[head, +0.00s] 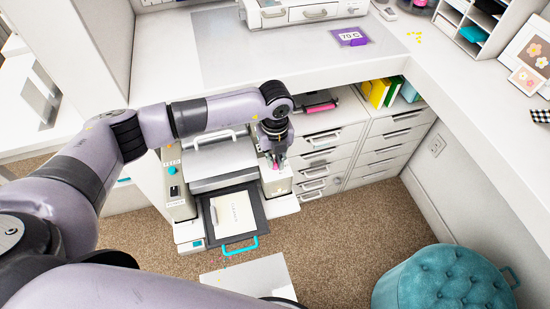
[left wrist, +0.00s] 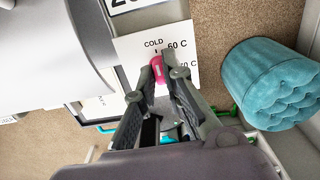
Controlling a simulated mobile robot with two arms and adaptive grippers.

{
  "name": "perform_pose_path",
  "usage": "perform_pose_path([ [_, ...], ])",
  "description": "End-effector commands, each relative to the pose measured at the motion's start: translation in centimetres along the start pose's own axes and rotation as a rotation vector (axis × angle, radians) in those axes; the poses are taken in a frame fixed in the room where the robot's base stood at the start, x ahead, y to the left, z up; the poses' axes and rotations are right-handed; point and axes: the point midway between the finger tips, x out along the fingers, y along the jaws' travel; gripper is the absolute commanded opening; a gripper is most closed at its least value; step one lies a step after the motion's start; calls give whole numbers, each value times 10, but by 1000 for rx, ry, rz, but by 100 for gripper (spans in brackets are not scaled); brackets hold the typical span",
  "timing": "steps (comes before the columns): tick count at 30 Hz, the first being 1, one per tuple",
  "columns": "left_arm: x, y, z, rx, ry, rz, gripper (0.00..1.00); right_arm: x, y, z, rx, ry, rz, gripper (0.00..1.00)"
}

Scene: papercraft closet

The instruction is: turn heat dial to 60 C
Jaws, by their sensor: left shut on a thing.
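The heat dial is a pink knob on a white panel (head: 280,187) of the machine below the counter. In the left wrist view the pink dial (left wrist: 157,70) sits between my fingertips. The white panel (left wrist: 128,48) carries the labels COLD, 60 C and 70 C, the last partly hidden by a finger. A short dark mark shows above the dial, between COLD and 60 C; I cannot tell exactly where the dial points. My left gripper (head: 276,152) reaches down from above and is shut on the dial. My right gripper is not in view.
The machine has an open tray (head: 258,205) with a teal handle (head: 240,247). White drawers (head: 330,140) are right of the machine. A teal tufted stool (head: 440,280) stands at lower right, with open carpet between.

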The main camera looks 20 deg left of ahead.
Motion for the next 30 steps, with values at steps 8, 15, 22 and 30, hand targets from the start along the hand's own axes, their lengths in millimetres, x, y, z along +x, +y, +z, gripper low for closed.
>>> perform_pose_path([
  [8,1,0,1,69,-1,-2,0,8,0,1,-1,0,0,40],
  [15,3,0,1,237,-2,-2,0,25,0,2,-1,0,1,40],
  [22,3,0,1,445,-4,-2,0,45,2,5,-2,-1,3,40],
  [30,2,-1,1,664,-4,-2,0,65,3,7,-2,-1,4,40],
])
